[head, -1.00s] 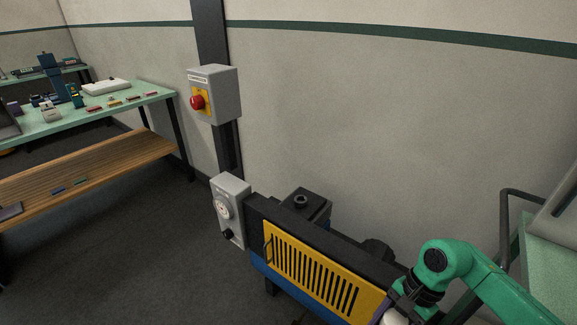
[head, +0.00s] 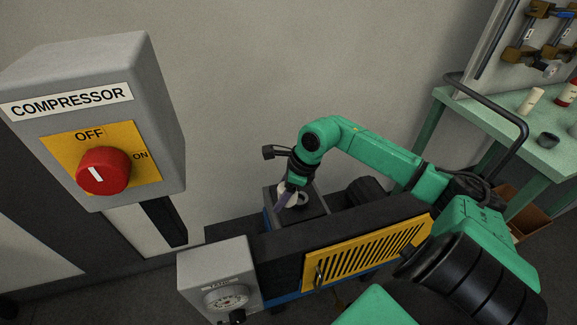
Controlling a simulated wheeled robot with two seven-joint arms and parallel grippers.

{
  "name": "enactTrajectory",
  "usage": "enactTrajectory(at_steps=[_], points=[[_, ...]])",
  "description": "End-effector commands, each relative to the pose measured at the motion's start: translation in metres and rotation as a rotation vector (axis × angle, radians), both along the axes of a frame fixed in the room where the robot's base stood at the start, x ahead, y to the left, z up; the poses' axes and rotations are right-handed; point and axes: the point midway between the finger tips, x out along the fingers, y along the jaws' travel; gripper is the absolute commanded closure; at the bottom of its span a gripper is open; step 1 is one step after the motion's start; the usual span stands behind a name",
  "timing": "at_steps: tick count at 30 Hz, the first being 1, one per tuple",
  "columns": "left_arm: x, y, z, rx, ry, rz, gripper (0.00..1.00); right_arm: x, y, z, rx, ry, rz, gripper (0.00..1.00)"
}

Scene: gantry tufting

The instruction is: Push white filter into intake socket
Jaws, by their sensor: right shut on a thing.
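My right gripper (head: 285,191) reaches over the compressor from the right and points down. It is shut on the white filter (head: 290,197), of which only a small pale part shows beside the fingers. The filter is at the dark open-topped intake box (head: 319,205) on the far side of the compressor, where the intake socket is. The fingers and filter cover most of the socket, so I cannot tell how deep the filter sits. My left gripper is not in view.
The compressor's yellow slatted panel (head: 362,252) and grey gauge box (head: 218,277) are in front. A grey COMPRESSOR switch box (head: 105,125) with a red knob at OFF is on the left. A green bench (head: 508,100) with a dark rail stands at right.

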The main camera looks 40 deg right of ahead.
Motion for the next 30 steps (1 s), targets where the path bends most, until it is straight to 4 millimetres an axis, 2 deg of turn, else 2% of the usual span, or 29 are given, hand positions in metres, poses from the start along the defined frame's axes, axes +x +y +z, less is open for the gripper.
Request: enactTrajectory(at_steps=[1, 6, 10, 17, 30], points=[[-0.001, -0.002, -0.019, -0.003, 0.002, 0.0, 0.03, 0.006, -0.013, -0.009, -0.003, -0.004, -0.149, 1.0], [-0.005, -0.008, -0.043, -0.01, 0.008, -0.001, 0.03, 0.026, -0.053, 0.002, -0.001, -0.013, -0.66, 1.0], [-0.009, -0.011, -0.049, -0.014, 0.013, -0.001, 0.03, 0.032, -0.071, 0.01, -0.001, -0.012, -0.876, 1.0], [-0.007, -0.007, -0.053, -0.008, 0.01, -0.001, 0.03, 0.032, -0.074, 0.005, -0.002, -0.005, -0.917, 1.0], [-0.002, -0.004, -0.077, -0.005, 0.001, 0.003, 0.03, 0.032, -0.073, -0.031, 0.0, -0.003, -0.914, 1.0]])
